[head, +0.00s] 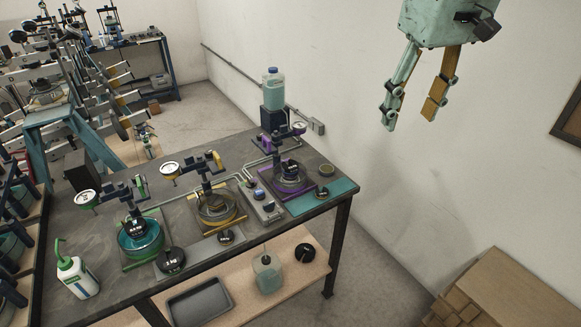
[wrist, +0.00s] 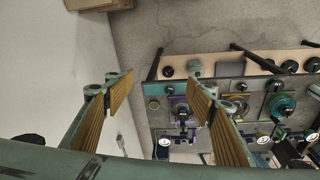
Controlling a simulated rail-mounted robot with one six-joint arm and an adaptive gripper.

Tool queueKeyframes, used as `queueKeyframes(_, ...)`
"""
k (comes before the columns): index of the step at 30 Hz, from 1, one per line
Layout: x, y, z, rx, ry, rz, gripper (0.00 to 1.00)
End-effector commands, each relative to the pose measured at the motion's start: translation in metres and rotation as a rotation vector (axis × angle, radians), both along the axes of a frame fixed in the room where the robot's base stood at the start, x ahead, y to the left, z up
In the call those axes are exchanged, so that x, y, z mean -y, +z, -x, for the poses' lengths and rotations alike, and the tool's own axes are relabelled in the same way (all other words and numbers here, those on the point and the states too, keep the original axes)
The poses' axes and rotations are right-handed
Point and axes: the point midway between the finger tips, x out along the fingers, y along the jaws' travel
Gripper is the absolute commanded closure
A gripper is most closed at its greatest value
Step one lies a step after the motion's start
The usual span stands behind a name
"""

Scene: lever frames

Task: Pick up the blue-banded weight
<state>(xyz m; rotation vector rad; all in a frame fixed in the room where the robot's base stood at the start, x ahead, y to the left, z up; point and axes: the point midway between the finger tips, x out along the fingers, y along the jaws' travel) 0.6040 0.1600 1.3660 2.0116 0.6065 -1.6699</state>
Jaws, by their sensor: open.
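My gripper (head: 411,113) hangs open and empty in the upper right of the head view, high in front of the wall and clear of the bench. In the wrist view its two ribbed fingers (wrist: 160,84) are spread wide with nothing between them. Dark round weights lie along the bench front: one by the green station (head: 172,260), one by the yellow station (head: 225,237), and one on the teal mat (head: 323,193). Another dark round piece (head: 305,252) is on the lower shelf. I cannot make out a blue band on any of them.
The bench (head: 110,275) carries three stations with green, yellow and purple trim. A clear jug (head: 273,90) stands at the back, a white bottle (head: 77,277) at the front left. Cardboard boxes (head: 520,290) are at lower right. Air around my gripper is free.

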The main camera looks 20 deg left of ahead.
Motion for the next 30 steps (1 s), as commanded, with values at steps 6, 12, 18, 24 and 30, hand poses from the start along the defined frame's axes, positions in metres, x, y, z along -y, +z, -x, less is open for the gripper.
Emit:
queueKeyframes(6,-0.03,-0.01,-0.034,-0.017,0.072,0.012,0.5)
queueKeyframes(12,-0.059,-0.022,-0.062,-0.031,0.138,0.023,0.5)
queueKeyframes(18,-0.088,-0.036,-0.088,-0.047,0.202,0.033,0.5)
queueKeyframes(24,-0.119,-0.054,-0.112,-0.06,0.267,0.044,0.5)
queueKeyframes(30,-0.15,-0.074,-0.134,-0.074,0.33,0.054,0.5)
